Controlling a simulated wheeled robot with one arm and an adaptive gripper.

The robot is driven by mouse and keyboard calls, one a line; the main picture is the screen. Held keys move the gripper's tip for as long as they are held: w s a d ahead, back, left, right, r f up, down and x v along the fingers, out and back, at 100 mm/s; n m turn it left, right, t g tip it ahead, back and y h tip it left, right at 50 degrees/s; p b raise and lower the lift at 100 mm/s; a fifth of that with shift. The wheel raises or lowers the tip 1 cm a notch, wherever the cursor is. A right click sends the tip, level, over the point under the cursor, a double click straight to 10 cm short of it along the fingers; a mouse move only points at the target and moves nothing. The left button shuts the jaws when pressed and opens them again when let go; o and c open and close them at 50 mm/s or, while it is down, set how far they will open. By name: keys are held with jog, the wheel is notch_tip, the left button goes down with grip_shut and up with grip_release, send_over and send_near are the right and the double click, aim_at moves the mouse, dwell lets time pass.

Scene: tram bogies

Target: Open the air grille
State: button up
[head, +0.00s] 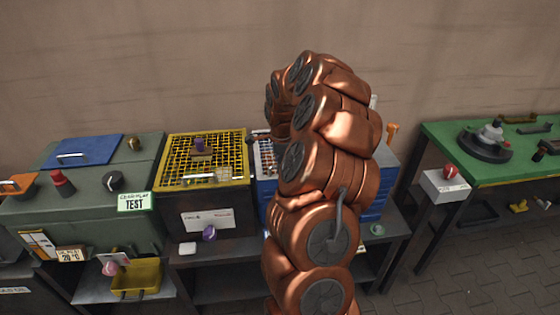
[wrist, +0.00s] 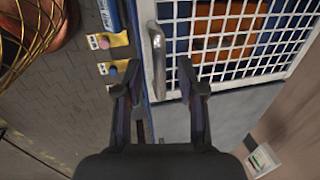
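The air grille appears to be the white wire grid (wrist: 225,45) in the wrist view, with blue and orange things behind its mesh. It looks shut in its frame. A grey bar handle (wrist: 157,60) runs along its left edge. My gripper (wrist: 160,88) is open, with one dark finger on each side of the handle's line. The handle's lower end lies near the gap between the fingertips; I cannot tell whether they touch it. In the head view a strip of the white grid (head: 266,158) shows on the blue unit (head: 375,205); my copper arm hides the rest and the gripper.
A yellow grille (head: 205,158) tops the box left of the blue unit. Further left is a green test cabinet (head: 85,205) with knobs and a blue lid (head: 85,150). A green bench (head: 500,165) stands at right.

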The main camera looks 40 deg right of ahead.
grip_shut()
dwell(0.6)
